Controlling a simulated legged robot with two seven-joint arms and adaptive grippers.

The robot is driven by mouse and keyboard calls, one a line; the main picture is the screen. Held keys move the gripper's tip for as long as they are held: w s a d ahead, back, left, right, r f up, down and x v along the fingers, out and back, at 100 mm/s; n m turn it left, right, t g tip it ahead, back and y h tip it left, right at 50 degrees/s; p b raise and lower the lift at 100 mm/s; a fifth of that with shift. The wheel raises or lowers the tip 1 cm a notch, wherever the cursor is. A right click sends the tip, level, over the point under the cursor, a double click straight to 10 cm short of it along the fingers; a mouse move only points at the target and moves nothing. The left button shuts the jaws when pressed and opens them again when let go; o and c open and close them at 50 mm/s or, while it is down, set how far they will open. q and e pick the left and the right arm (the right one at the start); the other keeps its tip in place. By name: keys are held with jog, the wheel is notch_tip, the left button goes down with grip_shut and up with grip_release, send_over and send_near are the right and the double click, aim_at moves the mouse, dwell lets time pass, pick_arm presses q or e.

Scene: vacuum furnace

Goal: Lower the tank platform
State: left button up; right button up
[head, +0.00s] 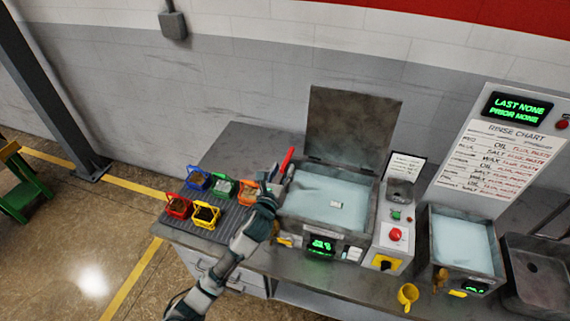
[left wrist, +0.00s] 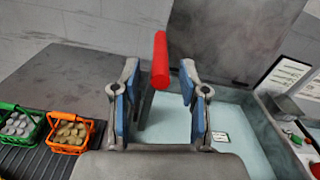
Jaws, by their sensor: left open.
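The open tank (head: 318,228) holds pale blue liquid and has its grey lid (head: 350,130) raised behind it; the tank also shows in the left wrist view (left wrist: 235,110). A small pale item (head: 336,204) is in the tank. A red handle (head: 287,160) sticks up at the tank's left side. My left gripper (head: 271,181) is open beside the tank's left edge. In the left wrist view the red handle (left wrist: 160,60) appears between the open fingers, not clasped. I cannot make out the platform itself. My right gripper is not in view.
Several coloured baskets, including a yellow one (head: 206,214) and an orange one (left wrist: 70,133), stand left of the tank. A control panel (head: 393,238) with a red button is at its right. A second tank (head: 462,240) and a rinse chart (head: 505,150) are farther right.

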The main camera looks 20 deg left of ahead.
pick_arm(q)
jog(key=shift+w, duration=1.45)
grip_shut()
notch_tip(320, 180, down, 4)
jog(key=shift+b, duration=0.4)
grip_release()
jog(key=shift+r, duration=0.1)
jog(key=shift+s, duration=0.1)
